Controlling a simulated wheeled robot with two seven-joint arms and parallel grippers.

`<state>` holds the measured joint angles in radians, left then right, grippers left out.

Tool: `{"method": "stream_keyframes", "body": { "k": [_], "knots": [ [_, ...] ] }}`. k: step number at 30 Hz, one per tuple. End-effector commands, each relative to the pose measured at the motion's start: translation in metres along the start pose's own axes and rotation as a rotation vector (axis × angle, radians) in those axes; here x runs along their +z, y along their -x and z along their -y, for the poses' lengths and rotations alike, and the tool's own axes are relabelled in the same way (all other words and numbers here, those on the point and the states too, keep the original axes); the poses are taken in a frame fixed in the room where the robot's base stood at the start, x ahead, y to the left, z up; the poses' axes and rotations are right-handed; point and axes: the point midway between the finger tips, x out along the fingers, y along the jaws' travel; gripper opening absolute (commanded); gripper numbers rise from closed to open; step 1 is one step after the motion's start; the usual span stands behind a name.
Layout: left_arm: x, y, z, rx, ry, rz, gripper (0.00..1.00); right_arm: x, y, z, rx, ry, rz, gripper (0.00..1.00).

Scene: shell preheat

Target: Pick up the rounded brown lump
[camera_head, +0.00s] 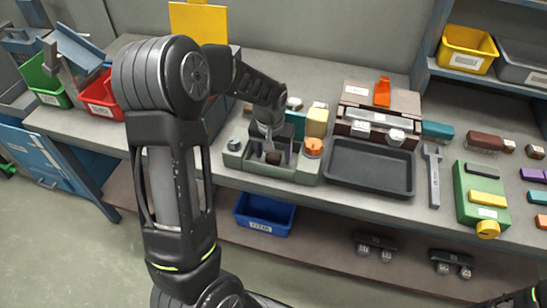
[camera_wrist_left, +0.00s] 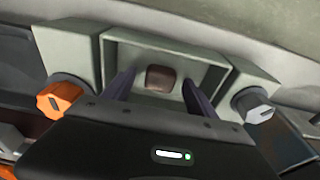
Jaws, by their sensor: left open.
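The rounded brown lump (camera_wrist_left: 160,77) sits in the recess of a grey-green holder (camera_wrist_left: 200,48), and it also shows in the head view (camera_head: 272,158), small and partly covered. My left gripper (camera_head: 270,150) is open and reaches down over the holder. In the left wrist view its two fingers (camera_wrist_left: 159,84) stand apart, one on each side of the lump, with visible gaps. I cannot tell whether the fingertips are level with it.
An orange knob (camera_wrist_left: 60,98) and a grey knob (camera_wrist_left: 252,105) flank the recess. A dark tray (camera_head: 370,168), a grey wrench (camera_head: 433,178) and a green block (camera_head: 482,195) lie to the right. Red (camera_head: 100,98) and green (camera_head: 45,82) bins stand left. A blue bin (camera_head: 264,215) sits below.

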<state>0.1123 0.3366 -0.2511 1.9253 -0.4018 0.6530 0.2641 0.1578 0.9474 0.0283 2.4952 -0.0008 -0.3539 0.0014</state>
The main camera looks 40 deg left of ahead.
Motion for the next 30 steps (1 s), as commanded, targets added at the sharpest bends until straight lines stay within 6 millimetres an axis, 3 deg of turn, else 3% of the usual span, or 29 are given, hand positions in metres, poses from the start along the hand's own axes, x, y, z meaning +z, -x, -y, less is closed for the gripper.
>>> {"method": "stream_keyframes", "body": {
  "k": [24, 30],
  "knots": [
    [0.0000, 0.0001, 0.0000, 0.000, 0.000, 0.000, 0.01, 0.0000, 0.0000, 0.0000, 0.000, 0.000, 0.000, 0.45],
    [-0.0001, 0.0002, -0.0001, 0.000, 0.000, 0.000, 0.00, -0.0001, 0.0000, 0.0000, 0.000, 0.000, 0.000, 0.45]
  ]
}}
